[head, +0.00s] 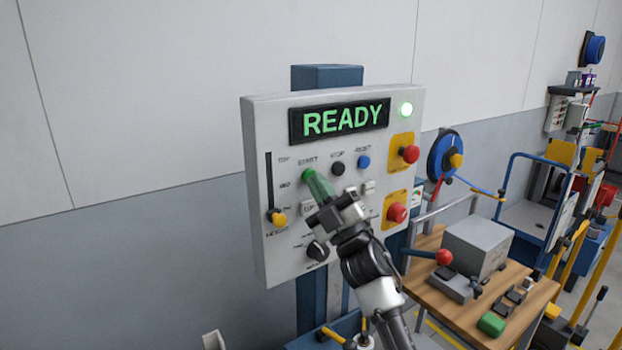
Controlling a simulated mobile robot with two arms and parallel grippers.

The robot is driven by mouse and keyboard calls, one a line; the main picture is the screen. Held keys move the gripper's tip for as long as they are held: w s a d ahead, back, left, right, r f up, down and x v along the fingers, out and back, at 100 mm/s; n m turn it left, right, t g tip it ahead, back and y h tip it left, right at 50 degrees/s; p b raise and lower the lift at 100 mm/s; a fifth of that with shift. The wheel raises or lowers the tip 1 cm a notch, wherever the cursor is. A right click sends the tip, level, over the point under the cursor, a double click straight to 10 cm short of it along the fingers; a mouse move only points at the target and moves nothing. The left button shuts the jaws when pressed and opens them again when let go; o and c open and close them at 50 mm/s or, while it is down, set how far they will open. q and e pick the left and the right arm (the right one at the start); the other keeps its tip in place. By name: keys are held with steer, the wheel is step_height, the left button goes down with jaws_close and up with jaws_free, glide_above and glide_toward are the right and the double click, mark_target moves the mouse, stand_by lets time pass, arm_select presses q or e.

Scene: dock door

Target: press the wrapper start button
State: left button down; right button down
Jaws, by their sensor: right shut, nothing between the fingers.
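The wrapper control panel (283,254) is a light grey box on a blue post, and its display (345,119) reads READY in green. The green start button (307,174) sits under the START label, left of the black stop button (338,168) and the blue reset button (363,161). My right gripper (314,182) is shut and empty, reaching up from below with its greenish fingertips at the start button. The tips overlap the button's lower right part; I cannot tell whether they touch or press it. My left gripper is not in view.
Two red buttons on yellow plates, upper (410,154) and lower (397,212), line the right side. A yellow-knobbed slider (279,219) is at left. A wooden bench (450,309) with equipment stands right.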

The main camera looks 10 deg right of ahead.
steer(key=shift+w+a, duration=0.15)
steer(key=shift+w, duration=0.3)
stand_by(0.6)
steer(key=shift+s, duration=0.15)
stand_by(0.3)
steer(key=shift+s+d, duration=0.3)
steer(key=shift+s, duration=0.45)
